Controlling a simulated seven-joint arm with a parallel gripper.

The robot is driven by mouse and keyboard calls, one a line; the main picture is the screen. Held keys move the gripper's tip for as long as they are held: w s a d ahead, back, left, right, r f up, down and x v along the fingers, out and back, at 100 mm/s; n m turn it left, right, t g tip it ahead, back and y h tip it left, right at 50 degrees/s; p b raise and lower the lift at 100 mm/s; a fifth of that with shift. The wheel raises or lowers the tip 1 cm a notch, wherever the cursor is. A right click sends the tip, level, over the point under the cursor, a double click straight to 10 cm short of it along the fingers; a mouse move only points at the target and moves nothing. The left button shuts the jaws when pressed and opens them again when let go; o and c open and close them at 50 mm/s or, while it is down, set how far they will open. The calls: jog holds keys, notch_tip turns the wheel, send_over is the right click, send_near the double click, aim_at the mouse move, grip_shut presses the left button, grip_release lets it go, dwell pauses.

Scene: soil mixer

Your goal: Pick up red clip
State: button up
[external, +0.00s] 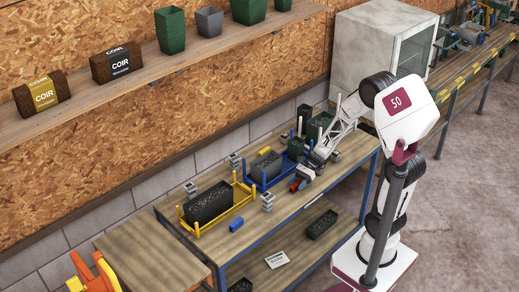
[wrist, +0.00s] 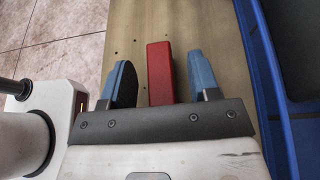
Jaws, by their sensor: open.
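The red clip (wrist: 160,72) is a plain red block lying on the wooden bench top. In the wrist view it lies between the two blue fingers of my gripper (wrist: 161,82), with a gap on each side. My gripper is open. In the external view the red clip (external: 294,185) shows small on the bench, close to my gripper (external: 300,180). How far the fingers are above the bench cannot be told.
A blue-framed rack (external: 250,181) stands just behind the clip; its blue edge (wrist: 257,70) runs along the right in the wrist view. A yellow rack (external: 184,222) with a dark block, a blue block (external: 236,224) and grey pieces (external: 267,201) stand to the left. The bench's front edge is close.

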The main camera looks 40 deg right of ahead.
aim_at(297, 184)
jog(key=shift+a, duration=0.2)
dwell(0.5)
jog(key=c, duration=1)
jog(key=shift+r, duration=0.1)
jog(key=shift+r, duration=0.8)
jog(key=shift+s+r, duration=0.25)
jog(key=shift+r, duration=0.65)
jog(key=s+d+r, duration=0.1)
jog(key=s+d, duration=0.2)
jog(key=s, duration=1.2)
jog(key=shift+d+r, duration=0.15)
jog(key=shift+s, duration=0.1)
